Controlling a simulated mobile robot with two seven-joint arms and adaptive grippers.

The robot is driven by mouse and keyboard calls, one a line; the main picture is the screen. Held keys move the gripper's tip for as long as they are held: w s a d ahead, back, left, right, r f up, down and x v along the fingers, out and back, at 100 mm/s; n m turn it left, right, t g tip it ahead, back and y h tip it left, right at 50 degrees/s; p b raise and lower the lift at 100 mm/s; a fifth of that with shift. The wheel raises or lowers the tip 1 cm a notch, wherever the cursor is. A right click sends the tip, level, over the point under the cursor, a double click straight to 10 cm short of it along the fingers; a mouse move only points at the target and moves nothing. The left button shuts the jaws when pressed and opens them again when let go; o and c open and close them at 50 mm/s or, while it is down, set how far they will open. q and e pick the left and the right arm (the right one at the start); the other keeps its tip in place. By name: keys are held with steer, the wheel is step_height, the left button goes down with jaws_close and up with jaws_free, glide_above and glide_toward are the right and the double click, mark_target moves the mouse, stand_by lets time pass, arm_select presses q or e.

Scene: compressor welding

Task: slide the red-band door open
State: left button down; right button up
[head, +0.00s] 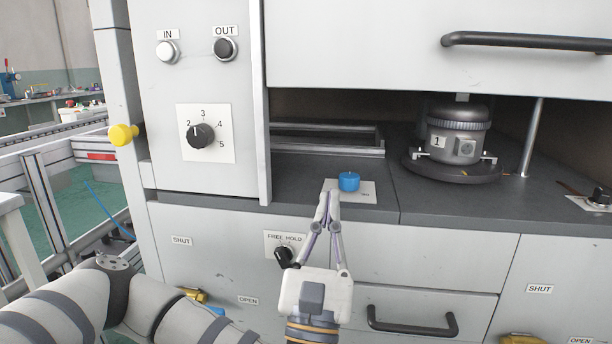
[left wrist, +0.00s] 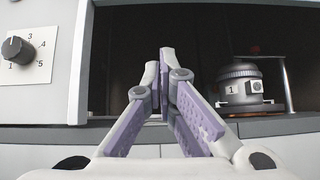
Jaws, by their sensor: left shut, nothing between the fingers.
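No door with a red band can be made out in either view. A white door panel (head: 350,45) with a black bar handle (head: 525,42) hangs above the open dark bay in the head view. My left gripper (head: 329,190) is shut and empty, its tips close in front of a blue button (head: 349,181) on the counter; touching or apart I cannot tell. In the left wrist view the shut fingers (left wrist: 166,55) point into the dark bay. My right gripper is not in view.
A grey compressor (head: 455,135) marked 1 stands on a round base in the bay, and also shows in the left wrist view (left wrist: 240,85). A dial panel (head: 220,148) is at left. Below are drawers with a FREE/HOLD knob (head: 284,256) and a black handle (head: 412,325).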

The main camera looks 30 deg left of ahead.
arm_select(q)
steer(key=w+a+r+p, duration=0.1)
steer(key=w+r+p, duration=0.1)
steer(key=r, duration=0.4)
steer(key=w+a+r+n+y+p, duration=0.1)
steer(key=w+r+p, duration=0.1)
steer(key=w+r, duration=0.2)
steer(key=shift+w+a+r, duration=0.15)
steer(key=shift+a+r, duration=0.1)
steer(key=shift+r, duration=0.7)
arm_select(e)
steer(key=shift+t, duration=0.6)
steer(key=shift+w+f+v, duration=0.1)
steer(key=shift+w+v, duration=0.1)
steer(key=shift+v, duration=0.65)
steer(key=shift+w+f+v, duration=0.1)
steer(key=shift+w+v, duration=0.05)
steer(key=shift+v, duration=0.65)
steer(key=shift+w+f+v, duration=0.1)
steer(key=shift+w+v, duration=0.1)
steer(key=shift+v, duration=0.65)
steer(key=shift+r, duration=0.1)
